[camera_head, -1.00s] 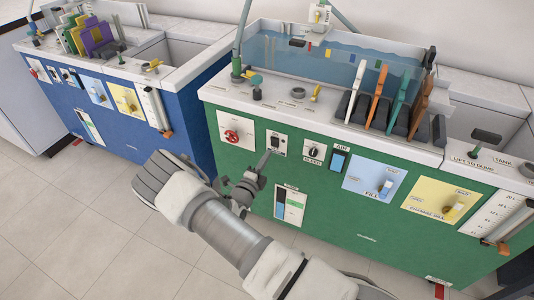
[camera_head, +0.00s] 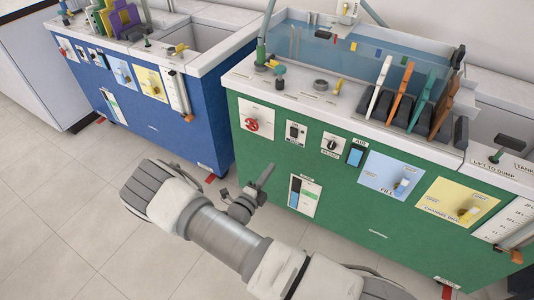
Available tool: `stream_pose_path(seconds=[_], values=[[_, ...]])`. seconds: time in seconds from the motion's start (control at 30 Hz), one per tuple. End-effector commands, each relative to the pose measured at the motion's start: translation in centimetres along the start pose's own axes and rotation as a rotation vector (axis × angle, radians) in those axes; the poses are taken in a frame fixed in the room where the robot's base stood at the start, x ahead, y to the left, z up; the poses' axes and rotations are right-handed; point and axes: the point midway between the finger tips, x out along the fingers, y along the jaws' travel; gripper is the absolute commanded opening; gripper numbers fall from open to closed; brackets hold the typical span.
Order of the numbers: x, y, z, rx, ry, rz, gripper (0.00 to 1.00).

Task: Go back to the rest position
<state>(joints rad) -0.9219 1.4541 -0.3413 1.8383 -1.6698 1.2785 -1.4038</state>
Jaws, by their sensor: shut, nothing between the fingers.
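My arm runs from the bottom right up to the left and bends at the wrist.
A blue board (camera_head: 150,110) stands to the left, with a floor gap between the two. Open tiled floor (camera_head: 60,220) lies at lower left.

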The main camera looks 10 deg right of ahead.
Motion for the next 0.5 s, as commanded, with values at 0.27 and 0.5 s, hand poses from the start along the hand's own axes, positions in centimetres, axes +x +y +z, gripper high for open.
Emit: stream_pose_path(seconds=[0.27, 0.5], values=[[0.3, -0.6, -0.2, 0.031, 0.026, 0.003, 0.00], [1.7, -5.8, -3.0, 0.334, 0.267, 0.030, 0.00]])
